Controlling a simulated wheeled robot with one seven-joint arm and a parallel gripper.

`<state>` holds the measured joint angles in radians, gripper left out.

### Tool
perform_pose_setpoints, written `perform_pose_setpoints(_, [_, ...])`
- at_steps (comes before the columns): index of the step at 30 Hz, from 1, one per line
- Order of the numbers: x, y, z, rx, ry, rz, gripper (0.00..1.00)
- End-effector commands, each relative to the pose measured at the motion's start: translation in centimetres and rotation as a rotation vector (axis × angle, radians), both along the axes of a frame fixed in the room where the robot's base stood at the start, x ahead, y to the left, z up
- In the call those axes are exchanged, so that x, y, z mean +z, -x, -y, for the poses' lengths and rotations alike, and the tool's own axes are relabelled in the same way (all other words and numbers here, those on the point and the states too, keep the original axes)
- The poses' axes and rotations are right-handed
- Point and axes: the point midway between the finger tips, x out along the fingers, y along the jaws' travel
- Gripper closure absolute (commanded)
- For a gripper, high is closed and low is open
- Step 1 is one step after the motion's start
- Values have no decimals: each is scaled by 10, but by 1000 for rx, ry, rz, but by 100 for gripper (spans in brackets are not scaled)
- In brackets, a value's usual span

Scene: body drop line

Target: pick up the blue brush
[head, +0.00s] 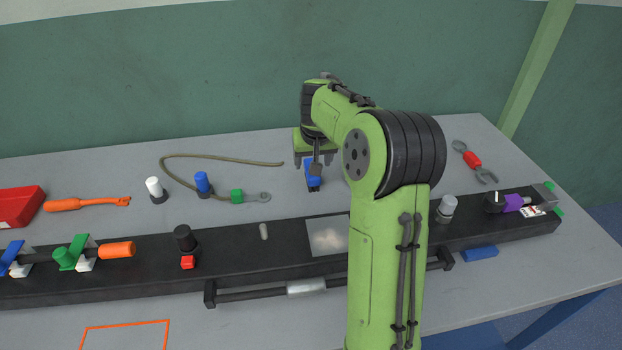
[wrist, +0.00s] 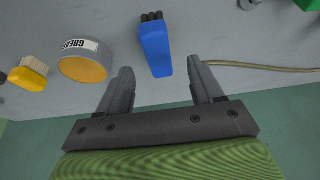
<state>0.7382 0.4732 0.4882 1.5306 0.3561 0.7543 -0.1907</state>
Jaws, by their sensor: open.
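The blue brush (head: 312,175) lies on the grey table behind the black rail, below my gripper (head: 314,160). Part of it is hidden by the gripper in the head view. In the wrist view the blue brush (wrist: 155,48) has a blue body and dark bristles at its far end. My gripper (wrist: 160,68) is open and empty there, with one finger on each side of the brush's near end. I see a gap on both sides, and cannot tell how high the fingers are above the table.
A grease can (wrist: 84,62) and a yellow brush (wrist: 30,76) lie left of the blue brush in the wrist view. A tan cable (head: 215,156) curves at the left in the head view. The black rail (head: 270,240) runs in front. A wall (head: 200,70) stands behind.

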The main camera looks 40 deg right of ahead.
Motion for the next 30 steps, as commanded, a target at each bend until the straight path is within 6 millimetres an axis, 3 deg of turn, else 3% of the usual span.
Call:
perform_pose_setpoints(12, [-61,-21,12,-1,-1,1,34])
perform_pose_setpoints(20, [-63,-23,13,0,1,2,34])
perform_pose_setpoints(30, [-62,-22,13,0,1,2,86])
